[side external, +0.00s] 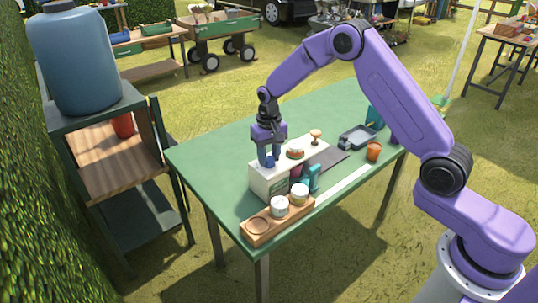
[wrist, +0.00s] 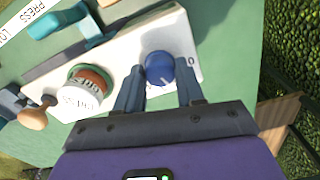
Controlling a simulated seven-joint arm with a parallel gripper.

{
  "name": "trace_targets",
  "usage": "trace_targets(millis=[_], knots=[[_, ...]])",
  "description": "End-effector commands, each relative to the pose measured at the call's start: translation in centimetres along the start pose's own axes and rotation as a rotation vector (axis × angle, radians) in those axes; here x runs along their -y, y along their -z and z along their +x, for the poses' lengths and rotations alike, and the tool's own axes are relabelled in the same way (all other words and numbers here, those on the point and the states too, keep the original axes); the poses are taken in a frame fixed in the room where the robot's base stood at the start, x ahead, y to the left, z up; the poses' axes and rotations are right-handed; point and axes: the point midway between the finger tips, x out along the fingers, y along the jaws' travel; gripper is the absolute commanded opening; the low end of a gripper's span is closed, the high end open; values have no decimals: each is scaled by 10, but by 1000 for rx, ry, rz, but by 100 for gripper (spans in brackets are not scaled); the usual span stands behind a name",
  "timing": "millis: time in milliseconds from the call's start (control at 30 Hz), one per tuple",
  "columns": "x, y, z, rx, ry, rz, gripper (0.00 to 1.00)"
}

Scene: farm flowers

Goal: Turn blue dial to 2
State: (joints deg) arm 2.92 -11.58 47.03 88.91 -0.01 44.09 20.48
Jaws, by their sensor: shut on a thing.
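The blue dial (wrist: 160,66) sits on the top of a white box (wrist: 148,32); the box also shows in the side view (side external: 262,184). My gripper (side external: 269,160) reaches straight down over the near left end of the box. In the wrist view its two fingers stand on either side of the dial and are shut on it. A white mark shows on the dial's lower edge, toward the gripper. A character like a 0 shows beside the right finger; other scale marks are hidden or too small to read. In the side view the fingers hide most of the dial.
A round labelled knob (wrist: 87,90) and a wooden mushroom-shaped knob (wrist: 35,116) share the box top. A teal lever-like part (side external: 311,178) stands beside the box. A wooden tray (side external: 253,235) with white jars is in front. An orange pot (side external: 374,151) stands right. The table's left part is clear.

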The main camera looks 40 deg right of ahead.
Motion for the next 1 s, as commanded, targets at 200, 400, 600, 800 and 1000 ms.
trace_targets(millis=[200,400,600,800,1000], knots=[[0,0,-1,-1,1,48,7],[0,0,-1,-2,1,58,7],[0,0,-1,-2,1,57,7],[0,0,-1,-1,0,56,63],[0,0,0,-1,0,56,63]])
